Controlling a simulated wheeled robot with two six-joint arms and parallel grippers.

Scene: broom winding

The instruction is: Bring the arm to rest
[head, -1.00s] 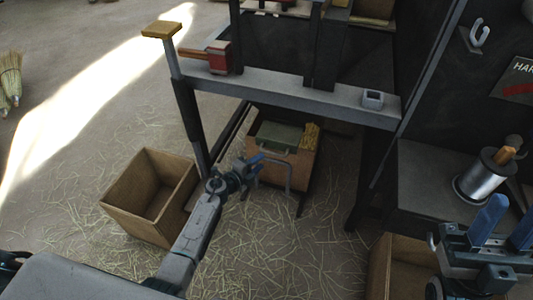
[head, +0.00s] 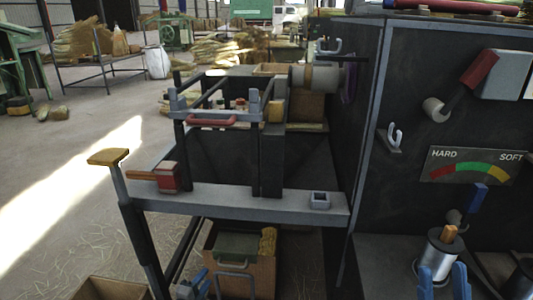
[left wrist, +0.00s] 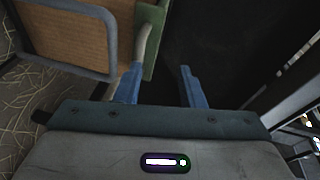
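My left gripper (head: 197,288) is low at the picture's bottom edge in the head view, beside the metal handle (head: 234,276) of a wooden box (head: 262,273). In the left wrist view its two blue fingers (left wrist: 160,87) are apart, with only dark space between them. The left finger is close to a pale post beside a green panel edge (left wrist: 155,45); I cannot tell whether they touch. My right gripper (head: 442,285) shows only its blue fingertips at the bottom right, apart, in front of a metal spool (head: 440,262). Both arms are mostly out of view.
A grey bench beam (head: 245,199) of the winding machine runs above my left gripper. A dark machine cabinet (head: 420,110) with a hard-soft gauge (head: 470,165) fills the right. A wooden crate (head: 110,289) stands at the lower left. Open floor (head: 60,180) lies left.

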